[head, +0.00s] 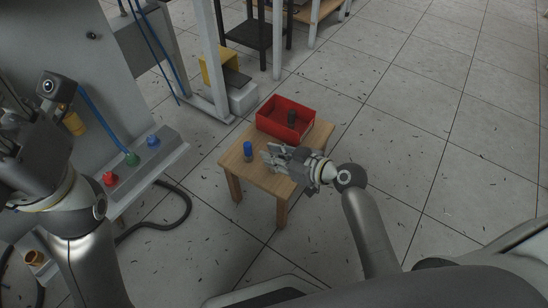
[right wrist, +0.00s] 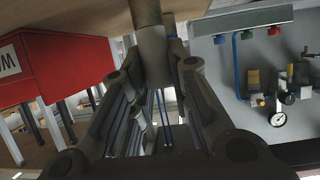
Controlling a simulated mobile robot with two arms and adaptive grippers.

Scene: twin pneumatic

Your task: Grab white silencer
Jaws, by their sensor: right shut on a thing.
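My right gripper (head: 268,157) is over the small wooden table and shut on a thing. In the right wrist view, a dull grey-brown cylinder (right wrist: 147,13) stands between the fingertips (right wrist: 152,50); I take it to be the silencer, though its white colour does not show in this shade. In the head view the gripper's fingers hide it. A blue-topped cylinder (head: 248,148) stands upright on the table, just left of the gripper. My left gripper (head: 14,140) is at the left edge, and its fingers are not clear.
The wooden table (head: 244,172) holds a red bin (head: 268,121) with a dark cylinder (head: 291,118) in it. Left is a grey machine with a panel of red (head: 110,179), green and blue buttons. A black hose (head: 180,218) lies on the floor. Floor to the right is open.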

